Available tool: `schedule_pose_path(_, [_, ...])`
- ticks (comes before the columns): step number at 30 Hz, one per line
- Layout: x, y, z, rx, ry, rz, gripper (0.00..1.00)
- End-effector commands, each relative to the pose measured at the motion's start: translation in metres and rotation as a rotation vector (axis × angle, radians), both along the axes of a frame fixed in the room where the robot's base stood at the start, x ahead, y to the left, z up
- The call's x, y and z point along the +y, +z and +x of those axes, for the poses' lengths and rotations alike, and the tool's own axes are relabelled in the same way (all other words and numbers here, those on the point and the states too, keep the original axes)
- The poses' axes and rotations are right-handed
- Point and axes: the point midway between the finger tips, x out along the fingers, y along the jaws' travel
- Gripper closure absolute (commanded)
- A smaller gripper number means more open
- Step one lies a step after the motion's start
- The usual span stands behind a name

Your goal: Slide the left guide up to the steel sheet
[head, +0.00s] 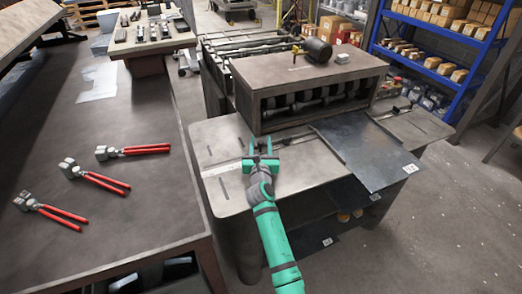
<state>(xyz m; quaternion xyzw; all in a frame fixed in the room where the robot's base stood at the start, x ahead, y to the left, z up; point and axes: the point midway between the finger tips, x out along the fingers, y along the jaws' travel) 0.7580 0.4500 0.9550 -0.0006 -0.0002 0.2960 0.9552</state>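The steel sheet (368,158) is a dark flat plate with a white label. It lies on the machine's pale table at the right and overhangs the front edge. A small dark fitting (297,138) on the table, left of the sheet, looks like the left guide; a gap shows between it and the sheet. A similar fitting (396,112) stands on the sheet's right side. My green gripper (261,146) is over the table, left of the left fitting, with its two fingers apart and nothing visible between them. Contact with the table or guide cannot be told.
The machine's housing with rollers (310,92) stands behind the table. A workbench (110,200) with several red-handled tools (95,180) is at the left. More dark sheets (350,195) lie below the table. A blue shelf (440,50) stands back right. Floor is clear at the right.

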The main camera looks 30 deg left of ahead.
Motion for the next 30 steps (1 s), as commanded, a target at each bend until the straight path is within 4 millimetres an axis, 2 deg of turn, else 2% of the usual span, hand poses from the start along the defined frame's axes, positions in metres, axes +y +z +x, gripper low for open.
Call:
schedule_pose_path(18, [-0.047, 0.0, -0.065, 0.001, -0.004, 0.004, 0.6])
schedule_pose_path(30, [-0.06, 0.0, -0.084, 0.001, -0.003, 0.0, 0.6])
